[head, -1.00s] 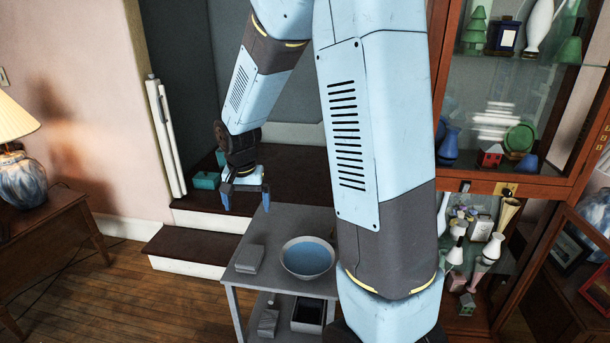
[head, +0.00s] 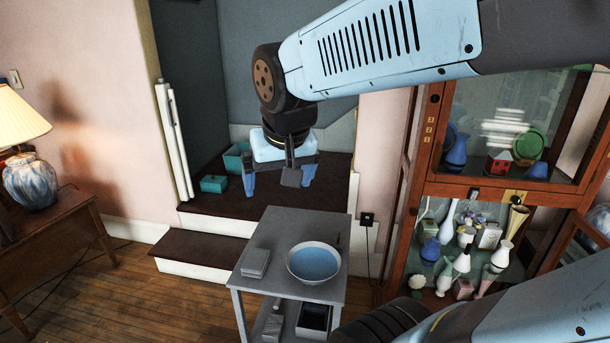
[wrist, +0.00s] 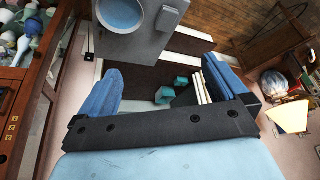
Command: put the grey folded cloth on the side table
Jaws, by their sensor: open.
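A grey folded cloth (head: 256,262) lies flat on the left part of the top of a grey two-tier stand (head: 325,222), beside a bowl. In the wrist view the stand (wrist: 150,45) shows at the top. A wooden side table (head: 55,225) with a lamp stands at the far left. My gripper (head: 279,180) is open and empty, fingers pointing down, in the air above and beyond the stand's back edge, well apart from the cloth. Its two blue fingers (wrist: 163,72) are spread in the wrist view.
A grey bowl with blue inside (head: 314,262) sits close right of the cloth. Dark-topped steps (head: 215,245) with teal boxes (head: 214,184) are behind. A glass curio cabinet (head: 480,187) full of ornaments stands right. Floor between stand and side table is clear.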

